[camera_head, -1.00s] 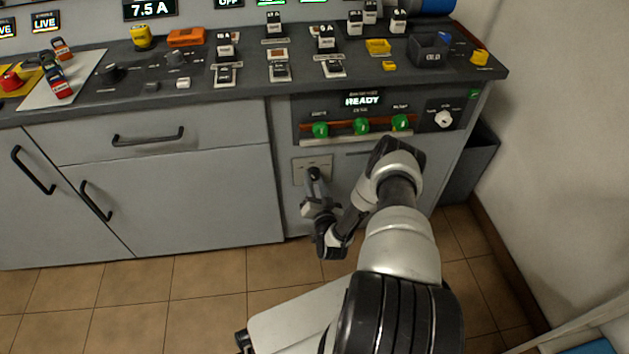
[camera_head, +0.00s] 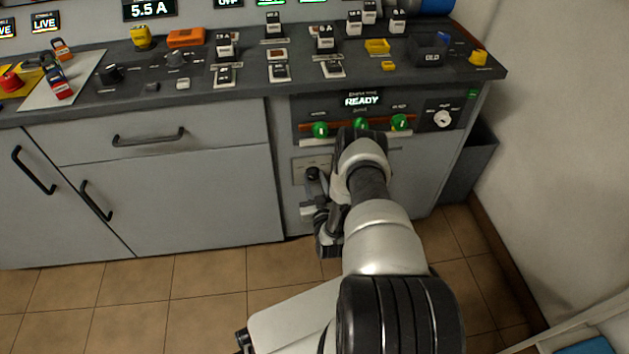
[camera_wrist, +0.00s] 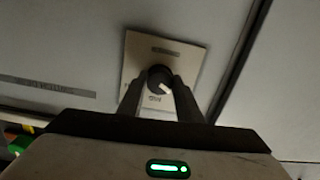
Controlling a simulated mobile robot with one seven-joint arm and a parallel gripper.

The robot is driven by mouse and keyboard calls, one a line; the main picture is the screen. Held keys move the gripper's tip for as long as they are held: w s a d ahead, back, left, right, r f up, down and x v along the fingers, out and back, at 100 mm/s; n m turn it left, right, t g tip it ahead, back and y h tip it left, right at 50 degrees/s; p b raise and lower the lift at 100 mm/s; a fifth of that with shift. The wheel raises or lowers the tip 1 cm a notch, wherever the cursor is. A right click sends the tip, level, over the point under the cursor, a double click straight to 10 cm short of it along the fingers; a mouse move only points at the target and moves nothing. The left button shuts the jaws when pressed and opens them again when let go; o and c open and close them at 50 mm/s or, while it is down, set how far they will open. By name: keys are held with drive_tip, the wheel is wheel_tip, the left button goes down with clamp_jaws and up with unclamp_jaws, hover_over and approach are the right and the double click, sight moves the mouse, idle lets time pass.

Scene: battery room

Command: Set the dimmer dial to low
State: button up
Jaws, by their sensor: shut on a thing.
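The dimmer dial (camera_wrist: 158,78) is a dark round knob with a pale pointer mark, on a square beige plate (camera_wrist: 150,54) in the wrist view. In the head view the dial (camera_head: 312,174) and plate (camera_head: 299,172) are on the front of the grey cabinet, below the READY panel. My gripper (camera_wrist: 160,86) is shut on the dial, one finger on each side. Its pointer slants to the lower right in the wrist view. In the head view my arm partly hides the gripper.
Above the plate is a panel with green knobs (camera_head: 320,130) and a white dial (camera_head: 442,118). The worktop (camera_head: 205,80) carries several switches and blocks. A grey bin (camera_head: 467,165) stands at the right by the wall. The tiled floor (camera_head: 130,300) is clear at the left.

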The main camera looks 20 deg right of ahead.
drive_tip(key=shift+w, duration=0.1)
idle(0.3)
drive_tip(key=o, duration=1.1)
drive_tip(key=shift+c, duration=0.2)
